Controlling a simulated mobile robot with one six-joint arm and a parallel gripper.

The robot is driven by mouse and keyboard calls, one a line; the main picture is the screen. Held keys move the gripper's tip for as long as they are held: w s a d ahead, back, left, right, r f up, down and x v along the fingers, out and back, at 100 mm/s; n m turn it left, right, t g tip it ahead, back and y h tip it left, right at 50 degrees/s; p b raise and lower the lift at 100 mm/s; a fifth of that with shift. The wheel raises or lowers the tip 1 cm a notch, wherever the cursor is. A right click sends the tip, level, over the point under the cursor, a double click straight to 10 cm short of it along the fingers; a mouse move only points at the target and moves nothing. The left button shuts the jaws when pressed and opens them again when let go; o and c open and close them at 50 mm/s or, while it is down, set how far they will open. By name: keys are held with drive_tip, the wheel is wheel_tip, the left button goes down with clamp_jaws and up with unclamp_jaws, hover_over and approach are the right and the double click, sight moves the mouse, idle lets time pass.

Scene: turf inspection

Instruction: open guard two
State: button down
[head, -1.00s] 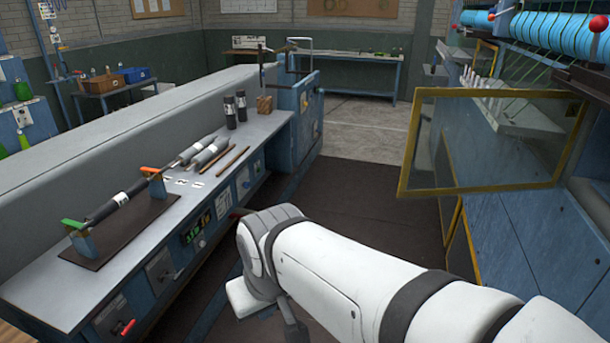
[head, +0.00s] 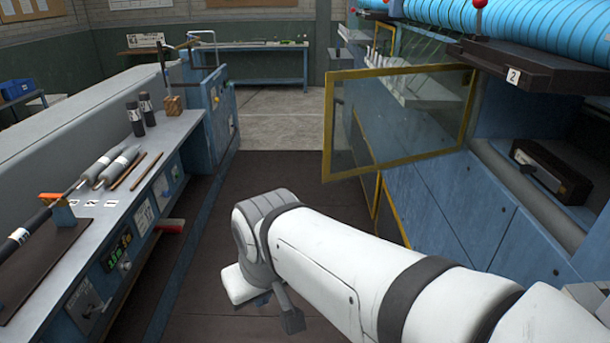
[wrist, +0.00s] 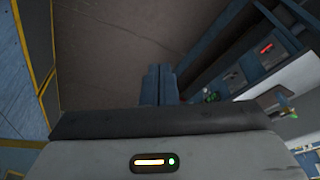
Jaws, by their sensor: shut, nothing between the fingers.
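A clear guard panel in a yellow frame (head: 325,130) stands swung out from the blue machine on the right in the head view. A plate marked 2 (head: 513,76) sits on the dark rail just right of this panel's upper corner. I cannot tell for certain that the panel belongs to that number. Below the plate the bay is uncovered. My gripper shows in the wrist view, its two fingers (wrist: 158,85) together and empty over dark floor. In the head view my arm's end is low in front of the machine, apart from the panel.
A dark box with a pale dial (head: 550,172) sits in the uncovered bay. A red-knobbed lever (head: 478,12) stands above the rail. The bench (head: 115,205) with rollers and rods runs along the left. The dark floor mat (head: 270,170) between bench and machine is clear.

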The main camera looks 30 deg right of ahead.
drive_tip(key=w+d+f+m+t+h+b, duration=0.2)
drive_tip(key=w+d+t+h, duration=0.1)
drive_tip(key=w+d, duration=0.5)
drive_tip(key=t+b, duration=0.4)
drive_tip(key=t, duration=0.7)
approach(335, 181)
drive_tip(key=w+p, duration=0.1)
drive_tip(key=w, duration=0.1)
drive_tip(key=w+p, duration=0.1)
drive_tip(key=w, duration=0.1)
drive_tip(key=w+d+p, duration=0.1)
drive_tip(key=w, duration=0.1)
drive_tip(key=shift+w+f, duration=0.15)
drive_tip(key=shift+w, duration=0.2)
